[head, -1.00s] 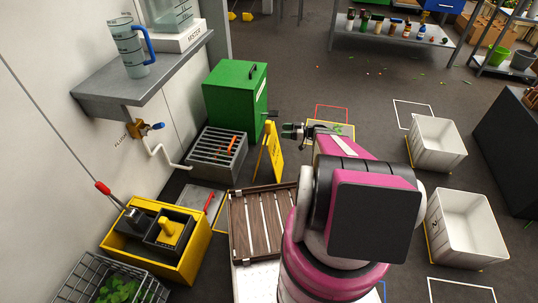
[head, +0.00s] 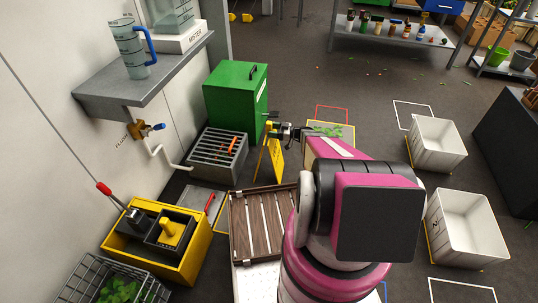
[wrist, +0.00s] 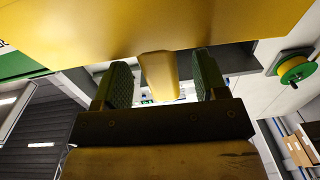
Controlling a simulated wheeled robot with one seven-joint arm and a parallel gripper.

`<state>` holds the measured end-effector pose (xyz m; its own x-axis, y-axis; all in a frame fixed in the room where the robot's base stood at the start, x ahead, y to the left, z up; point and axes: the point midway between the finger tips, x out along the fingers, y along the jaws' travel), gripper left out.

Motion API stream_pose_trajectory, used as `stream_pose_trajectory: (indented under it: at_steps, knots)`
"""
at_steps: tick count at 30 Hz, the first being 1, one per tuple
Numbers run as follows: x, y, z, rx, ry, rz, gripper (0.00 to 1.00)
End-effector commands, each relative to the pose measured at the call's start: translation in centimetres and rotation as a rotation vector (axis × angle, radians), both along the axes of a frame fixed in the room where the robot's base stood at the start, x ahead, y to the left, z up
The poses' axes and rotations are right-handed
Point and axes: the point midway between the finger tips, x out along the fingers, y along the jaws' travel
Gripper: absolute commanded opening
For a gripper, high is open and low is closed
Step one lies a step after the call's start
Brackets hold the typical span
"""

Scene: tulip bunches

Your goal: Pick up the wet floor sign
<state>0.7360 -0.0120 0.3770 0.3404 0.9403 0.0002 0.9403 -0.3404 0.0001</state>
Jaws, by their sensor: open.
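The yellow wet floor sign (head: 277,160) stands upright like an A-frame on the floor, in front of the green cabinet. In the wrist view the sign (wrist: 170,25) fills the top, and a narrow yellow part of it reaches down between my fingers. My gripper (head: 271,130) is at the top of the sign in the head view. In the wrist view my gripper (wrist: 162,78) is open, with one dark green finger pad on each side of the yellow part. Gaps show between the pads and that part.
A green cabinet (head: 233,95) stands behind the sign, and a grey grated box (head: 216,157) is to its left. A slatted wooden crate (head: 258,222) is nearer me. White bins (head: 436,143) stand at the right. The floor beyond the sign is mostly clear.

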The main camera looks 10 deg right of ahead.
Motion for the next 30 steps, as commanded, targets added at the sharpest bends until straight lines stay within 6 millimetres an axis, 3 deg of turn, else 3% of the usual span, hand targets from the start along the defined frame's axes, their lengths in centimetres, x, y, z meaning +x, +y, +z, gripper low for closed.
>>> stream_pose_trajectory:
  at_steps: [4, 12, 18, 30]
  knots:
    - [0.7, 1.9, 0.0, 0.0, 0.0, 0.0, 0.66]
    - [0.8, 2.2, 0.0, 0.0, 0.0, -0.001, 0.63]
    - [0.8, 2.2, 0.0, 0.0, 0.0, -0.001, 0.0]
    - [0.8, 2.2, 0.3, 0.002, -0.001, -0.001, 0.0]
